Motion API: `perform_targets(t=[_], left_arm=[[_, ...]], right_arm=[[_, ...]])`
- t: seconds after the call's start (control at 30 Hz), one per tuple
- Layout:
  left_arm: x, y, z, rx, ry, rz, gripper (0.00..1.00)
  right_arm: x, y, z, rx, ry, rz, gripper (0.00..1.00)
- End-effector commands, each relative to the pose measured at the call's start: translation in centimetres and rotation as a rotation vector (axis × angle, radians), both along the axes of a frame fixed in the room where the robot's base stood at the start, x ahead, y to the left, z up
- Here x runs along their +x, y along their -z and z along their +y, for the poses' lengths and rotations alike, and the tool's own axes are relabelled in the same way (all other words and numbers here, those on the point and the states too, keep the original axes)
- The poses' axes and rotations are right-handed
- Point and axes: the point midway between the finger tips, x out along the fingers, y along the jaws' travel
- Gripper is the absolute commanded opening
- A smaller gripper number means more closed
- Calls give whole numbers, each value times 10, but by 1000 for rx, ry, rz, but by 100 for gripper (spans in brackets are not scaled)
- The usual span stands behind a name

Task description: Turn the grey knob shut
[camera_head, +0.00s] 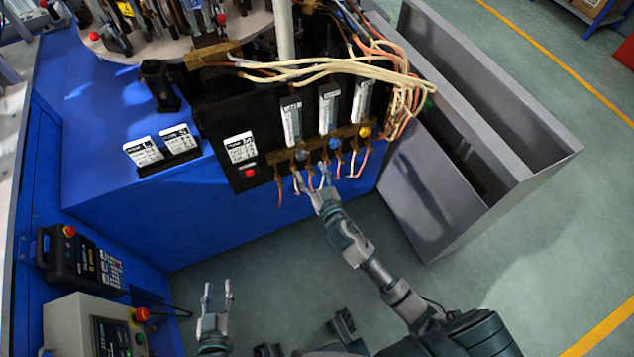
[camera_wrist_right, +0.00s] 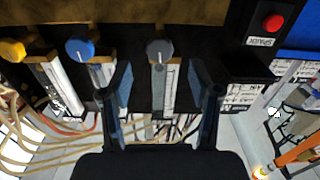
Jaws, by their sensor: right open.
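The grey knob (camera_wrist_right: 159,50) shows in the right wrist view at the centre, on the front of the valve row, with a pale mark on its face. In the head view the grey knob (camera_head: 302,155) is small, just above my right fingertips. My right gripper (camera_head: 311,178) is open and empty, below the knob. In the right wrist view its fingers (camera_wrist_right: 160,80) stand on either side of the knob's line, apart from it as far as I can tell. My left gripper (camera_head: 218,287) is open and empty, low over the floor.
A blue knob (camera_wrist_right: 80,48) and a yellow knob (camera_wrist_right: 12,50) sit beside the grey one. A red button (camera_head: 250,173) is on the black panel. Copper tubes hang below the row. A grey bin (camera_head: 430,195) stands at the right.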

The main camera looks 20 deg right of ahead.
Motion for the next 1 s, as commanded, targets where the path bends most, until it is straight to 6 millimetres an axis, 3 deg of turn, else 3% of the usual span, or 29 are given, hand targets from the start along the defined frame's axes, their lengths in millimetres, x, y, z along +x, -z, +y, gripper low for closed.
perform_targets(t=[0.1, 0.3, 0.9, 1.0], left_arm=[[0, 0, 0, -1, 0, 0, 40], [1, 0, 0, -1, 0, 0, 40], [2, 1, 0, 0, -1, 1, 40], [1, 0, 0, -1, 0, 0, 40]], right_arm=[[-24, 1, -1, 2, 1, 3, 62], [-45, 1, -2, 0, 1, 1, 62], [-48, 1, -2, 1, 1, 2, 62], [-60, 7, 0, 9, -2, 29, 62]])
